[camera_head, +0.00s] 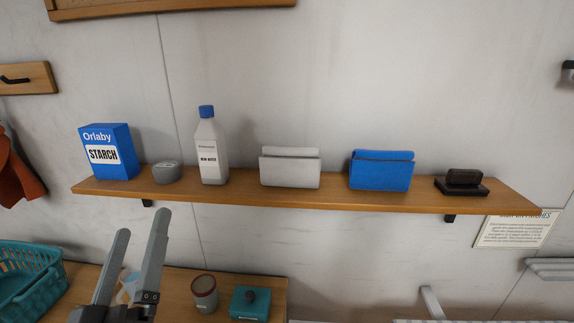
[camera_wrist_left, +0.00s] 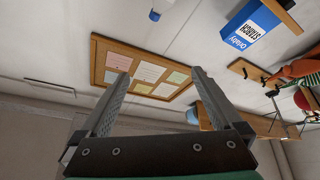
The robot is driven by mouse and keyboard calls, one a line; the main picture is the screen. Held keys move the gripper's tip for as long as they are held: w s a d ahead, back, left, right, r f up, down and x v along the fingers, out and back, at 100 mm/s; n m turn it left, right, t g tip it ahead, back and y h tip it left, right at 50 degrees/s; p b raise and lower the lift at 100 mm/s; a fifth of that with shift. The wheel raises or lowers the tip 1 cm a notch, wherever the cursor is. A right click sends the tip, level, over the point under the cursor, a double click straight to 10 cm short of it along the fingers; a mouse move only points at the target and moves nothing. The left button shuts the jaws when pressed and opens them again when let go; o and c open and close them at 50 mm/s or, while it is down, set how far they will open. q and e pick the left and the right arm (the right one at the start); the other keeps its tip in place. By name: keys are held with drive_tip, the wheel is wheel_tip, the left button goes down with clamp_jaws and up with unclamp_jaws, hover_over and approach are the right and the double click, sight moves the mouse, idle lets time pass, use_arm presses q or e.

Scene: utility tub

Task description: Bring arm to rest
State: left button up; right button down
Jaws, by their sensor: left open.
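My left gripper (camera_head: 143,245) is at the lower left of the head view, with its two grey fingers apart and pointing up. It is open and nothing shows between its fingers. It appears in front of the lower wooden counter (camera_head: 265,291) and below the wall shelf (camera_head: 330,199). In the left wrist view the open fingers (camera_wrist_left: 158,85) frame a notice board (camera_wrist_left: 112,62) on the wall in the distance. My right gripper is not in view.
The shelf holds a blue starch box (camera_head: 122,165), a small grey item (camera_head: 166,173), a bottle (camera_head: 211,150), white (camera_head: 290,170) and blue (camera_head: 381,173) folded items and a dark block (camera_head: 462,186). Below are a teal basket (camera_head: 30,285), a jar (camera_head: 204,293) and a teal box (camera_head: 250,303).

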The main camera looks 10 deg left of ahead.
use_arm(q)
drive_tip(key=s+d+r+m+t+h, duration=0.2)
drive_tip(key=d+r+m+h, duration=0.15)
drive_tip(key=r, duration=0.25)
drive_tip(key=s+d+r+m+t+h+p, duration=0.1)
drive_tip(key=s+d+r+m+t+h, duration=0.1)
drive_tip(key=r+m+h, duration=0.3)
drive_tip(key=s+d+r+m+t+h, duration=0.1)
drive_tip(key=s+d+r+m+t, duration=0.15)
drive_tip(key=r, duration=0.45)
wheel_tip(320, 180, up, 23)
drive_tip(key=w+p, duration=0.1)
drive_tip(key=p, duration=2.3)
wheel_tip(320, 180, down, 32)
drive_tip(key=b, duration=3.1)
drive_tip(key=shift+r+m+g+b, duration=0.25)
drive_tip(key=shift+m+g+b, duration=0.05)
drive_tip(key=shift+g+b, duration=0.05)
